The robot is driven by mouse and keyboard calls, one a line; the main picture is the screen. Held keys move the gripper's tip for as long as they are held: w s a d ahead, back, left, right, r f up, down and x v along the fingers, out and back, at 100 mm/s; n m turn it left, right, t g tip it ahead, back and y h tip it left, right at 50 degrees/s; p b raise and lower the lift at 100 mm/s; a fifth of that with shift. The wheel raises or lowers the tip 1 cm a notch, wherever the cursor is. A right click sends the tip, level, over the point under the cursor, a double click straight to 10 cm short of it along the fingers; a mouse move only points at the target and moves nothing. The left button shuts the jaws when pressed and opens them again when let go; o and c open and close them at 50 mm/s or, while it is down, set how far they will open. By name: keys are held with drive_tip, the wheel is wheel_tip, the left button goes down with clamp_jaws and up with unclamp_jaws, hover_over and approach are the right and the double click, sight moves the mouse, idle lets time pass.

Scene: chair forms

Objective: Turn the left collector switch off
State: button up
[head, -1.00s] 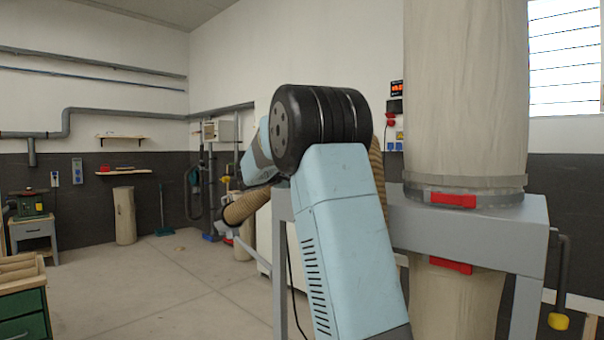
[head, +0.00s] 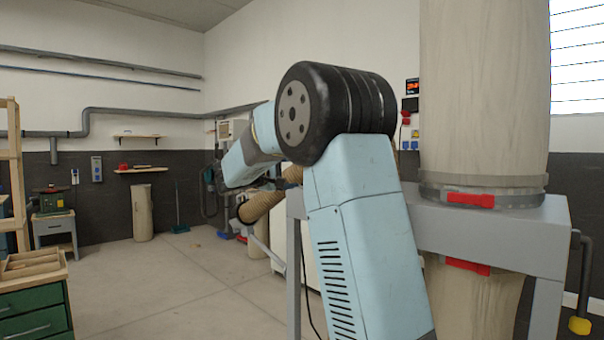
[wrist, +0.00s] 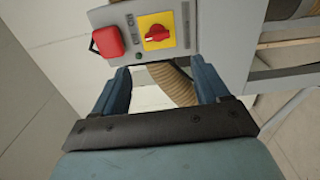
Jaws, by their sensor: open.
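In the wrist view, a red rotary switch knob (wrist: 157,33) sits on a yellow plate (wrist: 146,20) on a grey control panel (wrist: 181,20). The knob's grip lies roughly crosswise in the picture; the small markings beside it are too small to read. My gripper (wrist: 161,70) is open and empty, its two blue fingers spread below the panel in the picture. The knob lies beyond the gap between the fingertips, apart from both. In the head view my arm shows, but the gripper and the switch cannot be made out.
A red block-like part (wrist: 108,41) sits left of the knob, near the left finger. A ribbed hose (wrist: 172,82) runs behind the gap. In the head view, a grey collector frame (head: 480,230) with large bags (head: 482,90) stands close on the right. Open floor (head: 170,285) lies left.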

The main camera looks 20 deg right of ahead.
drive_tip(key=shift+v, duration=1.25)
drive_tip(key=s+d+f+m+g+y, duration=0.1)
drive_tip(key=s+f+y, duration=0.3)
drive_tip(key=s, duration=0.7)
drive_tip(key=s+d+f+m+g+y, duration=0.15)
drive_tip(key=s+f+y, duration=0.25)
drive_tip(key=s, duration=0.6)
drive_tip(key=s+a+f+m+t+y, duration=0.1)
drive_tip(key=s+a+f+y, duration=0.3)
drive_tip(key=s, duration=0.6)
drive_tip(key=s+a+f+t+y, duration=0.1)
drive_tip(key=s+a+f+y, duration=0.4)
drive_tip(key=s+a+f, duration=0.2)
drive_tip(key=s+a, duration=0.1)
drive_tip(key=s, duration=0.1)
drive_tip(key=shift+s+a+m, duration=0.3)
drive_tip(key=shift+s+m, duration=0.05)
